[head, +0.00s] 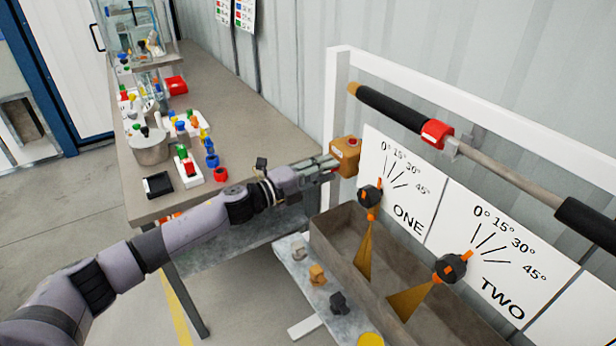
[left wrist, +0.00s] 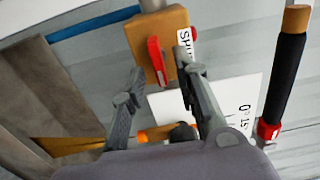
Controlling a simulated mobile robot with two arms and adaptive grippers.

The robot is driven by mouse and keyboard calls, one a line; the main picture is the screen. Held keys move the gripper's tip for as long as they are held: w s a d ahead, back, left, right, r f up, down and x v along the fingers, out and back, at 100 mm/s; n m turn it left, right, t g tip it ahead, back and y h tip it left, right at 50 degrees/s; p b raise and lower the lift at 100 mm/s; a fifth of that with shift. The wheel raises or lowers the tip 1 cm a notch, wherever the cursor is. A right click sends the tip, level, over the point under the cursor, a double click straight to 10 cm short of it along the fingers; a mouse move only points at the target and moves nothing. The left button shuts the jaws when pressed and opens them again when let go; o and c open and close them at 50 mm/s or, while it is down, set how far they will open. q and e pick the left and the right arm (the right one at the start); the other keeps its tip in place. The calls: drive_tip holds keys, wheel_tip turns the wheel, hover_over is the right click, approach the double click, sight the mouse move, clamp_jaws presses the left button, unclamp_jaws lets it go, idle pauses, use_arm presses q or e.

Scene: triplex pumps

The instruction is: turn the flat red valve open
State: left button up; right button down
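The flat red valve handle (left wrist: 156,61) stands on the front of a tan-brown block (left wrist: 142,32) in the left wrist view. The block also shows in the head view (head: 346,156), beside the white board marked ONE. My left gripper (head: 327,168) reaches the block from the left in the head view. In the left wrist view its two fingers (left wrist: 160,66) are apart, one on each side of the red handle. I see no clear contact. In the head view the fingers mostly hide the handle. My right gripper is not in view.
A trough (head: 330,245) with two tan pointers stands below the boards. A bar with black grips (head: 395,107) and a red collar runs above. A workbench (head: 235,120) with small coloured parts stands at left. A shelf with small blocks (head: 317,274) lies below my left arm.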

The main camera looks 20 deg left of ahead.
use_arm(q)
drive_tip(key=v, duration=1.1)
drive_tip(key=shift+s, duration=0.15)
drive_tip(key=shift+a, duration=0.15)
